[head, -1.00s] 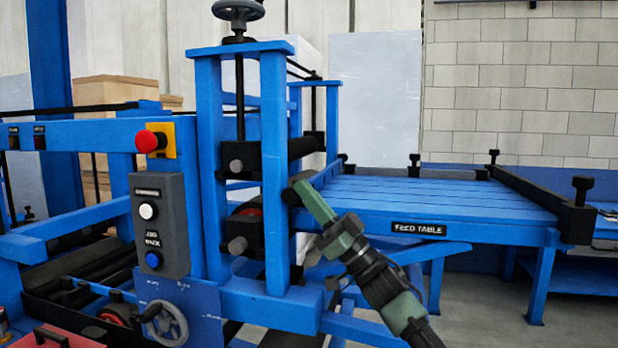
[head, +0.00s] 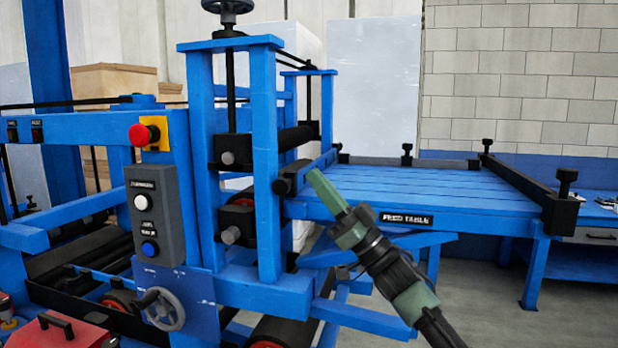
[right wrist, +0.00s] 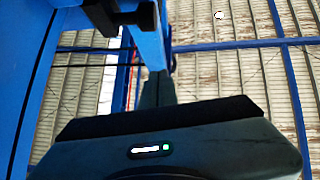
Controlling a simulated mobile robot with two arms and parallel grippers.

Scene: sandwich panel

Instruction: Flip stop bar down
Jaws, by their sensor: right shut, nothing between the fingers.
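A blue bar (head: 321,167) with a black end block (head: 290,179) runs along the left end of the feed table, beside the roller frame; it looks like the stop bar, and its exact tilt is hard to tell. My right gripper (head: 315,174) is shut and empty. Its green tip is just right of the black end block, close to the blue bar; I cannot tell whether they touch. In the right wrist view my shut gripper (right wrist: 157,88) points up beside a blue beam (right wrist: 150,42) and a black bracket (right wrist: 128,16). My left gripper is not in view.
The slatted blue feed table (head: 440,186) is empty, with a black side rail (head: 528,190) on its right. The blue roller frame (head: 265,150) stands close left of my gripper. A grey control box (head: 151,212) and handwheel (head: 163,308) are farther left.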

